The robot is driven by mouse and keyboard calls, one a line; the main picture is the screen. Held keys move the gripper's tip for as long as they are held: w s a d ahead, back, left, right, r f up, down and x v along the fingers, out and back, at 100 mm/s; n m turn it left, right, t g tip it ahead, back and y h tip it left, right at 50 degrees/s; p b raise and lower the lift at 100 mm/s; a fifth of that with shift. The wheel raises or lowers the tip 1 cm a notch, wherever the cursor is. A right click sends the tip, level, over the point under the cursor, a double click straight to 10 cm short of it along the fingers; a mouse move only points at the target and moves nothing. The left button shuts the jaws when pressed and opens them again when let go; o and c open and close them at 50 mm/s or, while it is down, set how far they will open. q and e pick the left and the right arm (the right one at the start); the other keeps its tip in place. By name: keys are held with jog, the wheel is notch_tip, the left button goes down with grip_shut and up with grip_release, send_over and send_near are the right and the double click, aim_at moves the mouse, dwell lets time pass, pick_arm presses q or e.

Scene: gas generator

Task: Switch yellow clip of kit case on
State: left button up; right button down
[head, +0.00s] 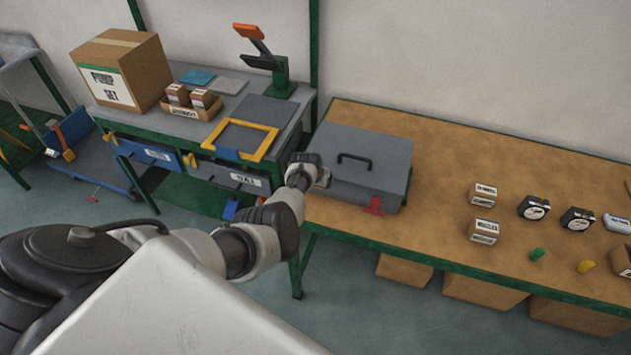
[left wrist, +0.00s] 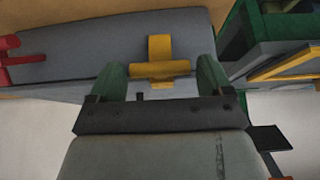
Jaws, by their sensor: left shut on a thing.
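The grey kit case (head: 362,162) stands closed on the left end of the wooden table, with a black handle on its lid. A red clip (head: 374,206) is on its front; it also shows at the left edge of the left wrist view (left wrist: 10,50). The yellow clip (left wrist: 160,48) is on the case front in the left wrist view. My left gripper (left wrist: 161,74) has its green fingers on either side of the clip's crossbar and is shut on it. In the head view my left arm hides the yellow clip and the fingertips. My right gripper is not in view.
The wooden table (head: 450,150) holds small boxes (head: 484,232), black gauges (head: 533,208) and green and yellow pieces right of the case. A workbench with a yellow frame (head: 262,126) and a cardboard box (head: 120,70) stands to the left. Cardboard boxes lie under the table.

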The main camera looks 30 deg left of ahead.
pick_arm(q)
jog(key=o, duration=0.8)
jog(key=shift+r, duration=0.1)
jog(key=v, duration=1)
jog(key=shift+s+d+r+p, duration=0.1)
jog(key=shift+s+r+p, duration=0.05)
jog(key=shift+p, duration=0.2)
